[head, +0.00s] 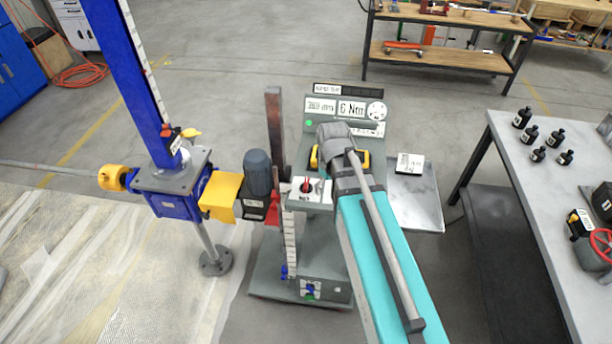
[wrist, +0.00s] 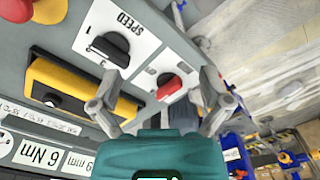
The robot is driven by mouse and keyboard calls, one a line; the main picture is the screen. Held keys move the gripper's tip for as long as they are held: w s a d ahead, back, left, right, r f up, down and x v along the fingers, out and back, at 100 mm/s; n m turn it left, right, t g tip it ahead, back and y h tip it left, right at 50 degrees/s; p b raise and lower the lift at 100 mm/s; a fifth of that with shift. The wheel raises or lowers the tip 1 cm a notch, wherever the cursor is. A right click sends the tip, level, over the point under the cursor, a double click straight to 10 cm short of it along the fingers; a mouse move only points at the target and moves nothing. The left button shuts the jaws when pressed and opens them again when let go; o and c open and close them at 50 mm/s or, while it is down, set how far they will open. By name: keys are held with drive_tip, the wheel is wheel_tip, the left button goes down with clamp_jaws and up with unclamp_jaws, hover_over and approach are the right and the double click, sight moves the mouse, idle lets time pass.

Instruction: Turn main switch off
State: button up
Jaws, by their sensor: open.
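The control panel carries a red rotary switch on a white plate; I cannot read which switch it is. In the wrist view the red knob (wrist: 170,85) lies between the two fingers of my gripper (wrist: 160,92), which are spread apart with nothing held. I cannot tell whether either finger touches it. In the head view the red knob (head: 307,186) shows just left of my arm, whose wrist hides part of the panel.
A blue screw jack (head: 170,185) with a motor stands left of the panel. A grey table (head: 510,165) with several black bottles is at right.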

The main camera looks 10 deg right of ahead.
sight(306, 182)
drive_tip(key=w+a+r+n+p, duration=0.5)
drive_tip(key=w+r+n+p, duration=0.1)
drive_tip(key=w+r+n, duration=0.1)
drive_tip(key=shift+w+a+n, duration=0.4)
drive_tip(key=shift+w+n, duration=0.15)
drive_tip(key=shift+n, duration=0.45)
drive_tip(key=shift+f, duration=0.1)
wheel_tip(306, 182, down, 14)
drive_tip(key=b, duration=1.4)
drive_tip(key=shift+r, duration=0.25)
drive_tip(key=c, duration=1)
drive_tip(key=shift+o, duration=0.2)
